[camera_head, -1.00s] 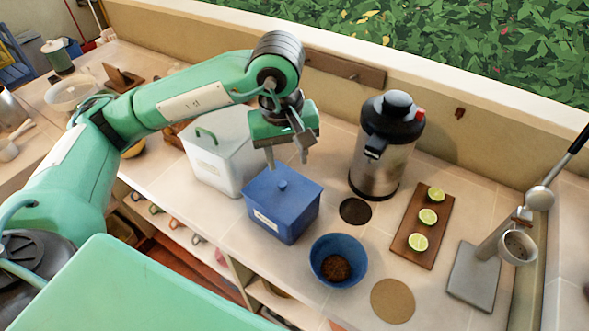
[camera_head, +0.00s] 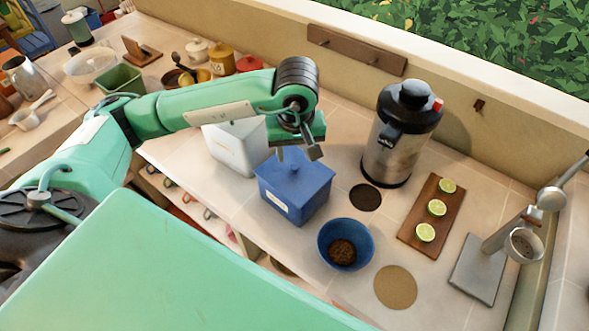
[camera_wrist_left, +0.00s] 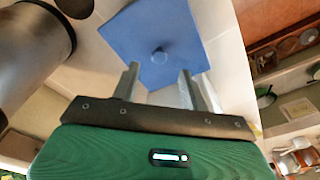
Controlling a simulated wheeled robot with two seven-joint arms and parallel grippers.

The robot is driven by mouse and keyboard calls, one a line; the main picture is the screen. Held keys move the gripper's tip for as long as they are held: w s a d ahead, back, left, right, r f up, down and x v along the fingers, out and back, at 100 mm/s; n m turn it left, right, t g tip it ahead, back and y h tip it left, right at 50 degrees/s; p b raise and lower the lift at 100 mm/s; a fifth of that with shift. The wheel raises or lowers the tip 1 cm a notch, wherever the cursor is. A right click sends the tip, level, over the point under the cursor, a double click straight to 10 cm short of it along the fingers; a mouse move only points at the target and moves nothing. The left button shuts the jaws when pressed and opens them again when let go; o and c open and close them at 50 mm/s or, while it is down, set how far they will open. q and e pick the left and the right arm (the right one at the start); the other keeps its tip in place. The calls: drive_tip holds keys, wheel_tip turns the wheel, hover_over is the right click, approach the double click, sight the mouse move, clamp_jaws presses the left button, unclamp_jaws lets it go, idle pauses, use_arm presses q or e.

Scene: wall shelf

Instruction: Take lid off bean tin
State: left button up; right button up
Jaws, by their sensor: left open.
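A blue square tin (camera_head: 295,195) with a pale label on its front stands on the counter. I take it for the bean tin, though I cannot read the label. Its flat blue lid (camera_wrist_left: 185,30) is on, with a small round knob (camera_wrist_left: 160,56) in the middle. My left gripper (camera_head: 297,155) is just above the lid, pointing down. In the left wrist view the two fingers (camera_wrist_left: 159,72) are apart, with the knob showing between and just beyond their tips. Nothing is held. My right gripper is not in view.
A white box (camera_head: 235,150) stands close left of the tin, partly behind my arm. A steel urn (camera_head: 395,145) stands to the right behind it. A blue bowl (camera_head: 325,240) of dark grounds is in front right. A board with limes (camera_head: 415,240) lies farther right.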

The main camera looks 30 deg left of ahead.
sight(295, 166)
use_arm(q)
drive_tip(key=shift+f+p, duration=0.25)
drive_tip(key=shift+p, duration=0.05)
drive_tip(key=f+p, duration=0.1)
drive_tip(key=f, duration=0.1)
drive_tip(key=f+p, duration=0.1)
drive_tip(key=shift+w+a+f, duration=0.15)
drive_tip(key=shift+w+f, duration=0.05)
drive_tip(key=shift+f, duration=0.15)
drive_tip(key=shift+w+f, duration=0.1)
drive_tip(key=shift+f, duration=0.35)
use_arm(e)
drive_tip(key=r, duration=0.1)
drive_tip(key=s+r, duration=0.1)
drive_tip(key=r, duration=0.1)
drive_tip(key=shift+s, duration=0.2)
use_arm(q)
clamp_jaws()
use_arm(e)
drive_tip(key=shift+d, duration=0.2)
